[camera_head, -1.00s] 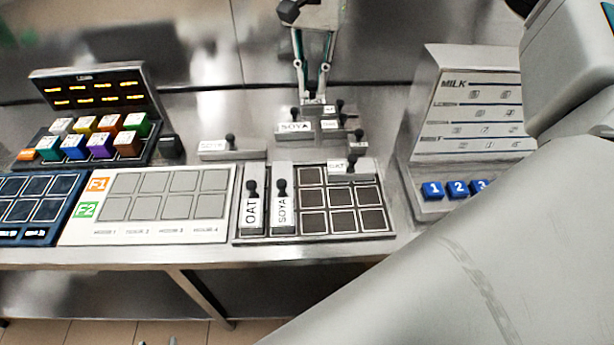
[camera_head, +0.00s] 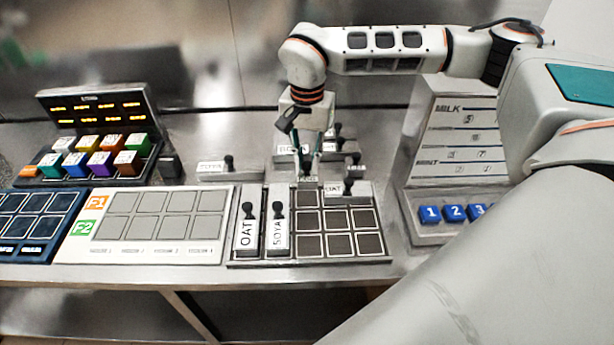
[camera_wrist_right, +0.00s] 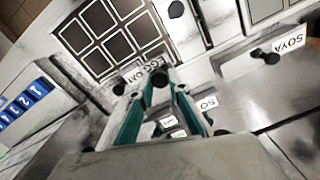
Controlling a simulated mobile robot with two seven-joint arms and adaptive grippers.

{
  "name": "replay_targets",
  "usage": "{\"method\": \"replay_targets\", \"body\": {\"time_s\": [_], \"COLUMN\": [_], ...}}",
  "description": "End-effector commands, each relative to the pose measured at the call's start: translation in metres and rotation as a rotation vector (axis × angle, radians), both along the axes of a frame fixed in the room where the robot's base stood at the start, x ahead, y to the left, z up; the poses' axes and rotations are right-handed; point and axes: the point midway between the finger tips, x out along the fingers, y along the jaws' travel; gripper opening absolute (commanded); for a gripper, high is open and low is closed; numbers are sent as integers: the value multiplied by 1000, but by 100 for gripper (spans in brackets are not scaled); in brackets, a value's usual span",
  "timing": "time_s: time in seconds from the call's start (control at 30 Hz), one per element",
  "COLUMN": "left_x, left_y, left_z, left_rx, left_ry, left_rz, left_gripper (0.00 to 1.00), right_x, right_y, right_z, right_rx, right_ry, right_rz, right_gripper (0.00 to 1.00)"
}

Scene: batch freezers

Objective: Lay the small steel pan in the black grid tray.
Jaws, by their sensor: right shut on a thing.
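My right gripper (camera_head: 307,172) is shut on a small steel pan (camera_head: 308,179) by its black knob. In the right wrist view the pan's white label (camera_wrist_right: 152,62) seems to read EGG, and the gripper (camera_wrist_right: 160,88) covers much of the pan. The pan is at the back edge of the black grid tray (camera_head: 310,261); I cannot tell whether it touches the tray. The tray has two long pans, OAT (camera_head: 247,236) and SOYA (camera_head: 277,231), standing at its left. My left gripper is not in view.
A small OAT pan (camera_head: 335,189) lies at the tray's back right edge, close beside the held pan. Several other knobbed pans stand behind, partly hidden by my gripper. A SOYA pan (camera_head: 213,170) lies at left. The MILK board (camera_head: 459,130) stands at right.

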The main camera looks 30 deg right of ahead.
Motion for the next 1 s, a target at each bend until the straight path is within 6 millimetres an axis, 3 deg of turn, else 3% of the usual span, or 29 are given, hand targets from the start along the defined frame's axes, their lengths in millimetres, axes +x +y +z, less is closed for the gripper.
{"method": "replay_targets", "body": {"time_s": [0.27,0.53,0.93,0.97,1.0], "left_x": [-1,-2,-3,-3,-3], "left_y": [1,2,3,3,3], "left_z": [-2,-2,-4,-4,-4], "left_rx": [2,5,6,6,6], "left_ry": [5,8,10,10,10], "left_rz": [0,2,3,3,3], "left_gripper": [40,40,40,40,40], "right_x": [0,0,1,1,1], "right_y": [0,0,0,0,0], "right_z": [-20,-55,-60,-60,-60], "right_rx": [-1,0,0,0,0], "right_ry": [1,1,-1,-1,-1], "right_rz": [0,0,0,0,0], "right_gripper": [0,0,0,22,32]}}
